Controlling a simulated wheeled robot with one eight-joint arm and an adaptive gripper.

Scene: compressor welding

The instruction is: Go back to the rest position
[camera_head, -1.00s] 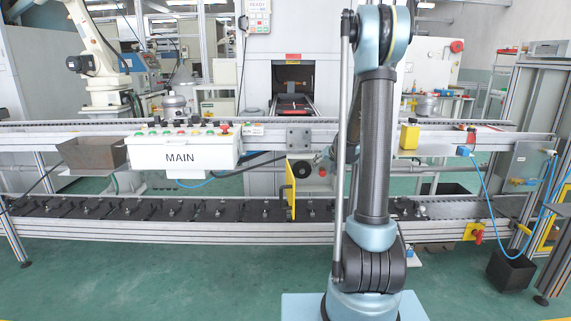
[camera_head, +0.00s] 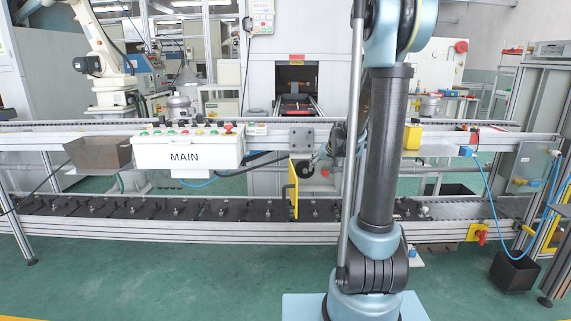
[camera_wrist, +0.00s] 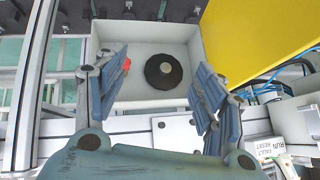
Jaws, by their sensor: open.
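My arm (camera_head: 385,150) stands upright in front of the line in the head view, its elbow at the top edge. My gripper (camera_wrist: 158,85) shows in the wrist view with its two blue-grey padded fingers spread and nothing between the pads. Beyond the fingers is a pale grey box (camera_wrist: 108,35) with a round black disc (camera_wrist: 163,72) on it. A small red part (camera_wrist: 127,64) shows beside the left finger. In the head view the forearm hides behind the upper arm, and the fingers cannot be made out clearly.
A yellow panel (camera_wrist: 250,40) stands close to the right finger; a yellow panel (camera_head: 294,190) also shows left of my arm. The MAIN control box (camera_head: 188,152) hangs on the upper rail. A lower conveyor (camera_head: 160,210) crosses behind my arm. Green floor (camera_head: 150,275) lies open in front.

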